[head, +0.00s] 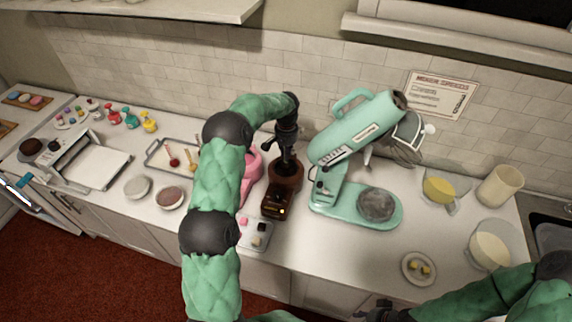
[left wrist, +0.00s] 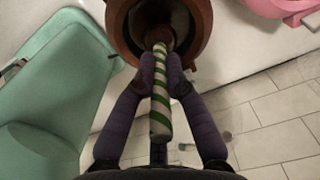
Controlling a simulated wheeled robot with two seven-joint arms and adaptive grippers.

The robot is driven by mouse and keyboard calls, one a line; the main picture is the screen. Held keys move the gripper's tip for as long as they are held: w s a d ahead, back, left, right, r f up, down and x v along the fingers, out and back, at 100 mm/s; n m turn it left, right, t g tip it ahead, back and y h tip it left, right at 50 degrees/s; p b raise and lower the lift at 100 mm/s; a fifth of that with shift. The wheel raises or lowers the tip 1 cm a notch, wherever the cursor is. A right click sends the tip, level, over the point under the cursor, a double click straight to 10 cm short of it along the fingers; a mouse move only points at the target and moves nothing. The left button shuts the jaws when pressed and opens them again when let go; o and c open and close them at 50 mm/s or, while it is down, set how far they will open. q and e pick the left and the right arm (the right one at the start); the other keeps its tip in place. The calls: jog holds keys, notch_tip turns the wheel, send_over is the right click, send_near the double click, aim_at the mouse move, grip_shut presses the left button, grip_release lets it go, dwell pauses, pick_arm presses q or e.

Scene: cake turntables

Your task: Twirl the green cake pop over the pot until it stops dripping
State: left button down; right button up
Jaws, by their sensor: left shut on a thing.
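My left gripper (head: 287,152) points down over the brown pot (head: 287,178), which stands on a dark brown base with a small lit display. In the left wrist view the gripper (left wrist: 160,62) is shut on the green-and-white striped stick (left wrist: 160,105) of the cake pop. The stick's far end points into the round brown pot (left wrist: 197,45). My right gripper (head: 376,312) shows only in part at the bottom edge.
A teal stand mixer (head: 355,130) stands close right of the pot, and a pink object (head: 250,172) close left. A metal tray (head: 157,158) with other cake pops lies further left. Bowls and pitchers stand at right.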

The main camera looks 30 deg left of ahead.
pick_arm(q)
jog(key=shift+r, duration=0.1)
jog(key=shift+r+p, duration=1.3)
jog(key=shift+r, duration=1.15)
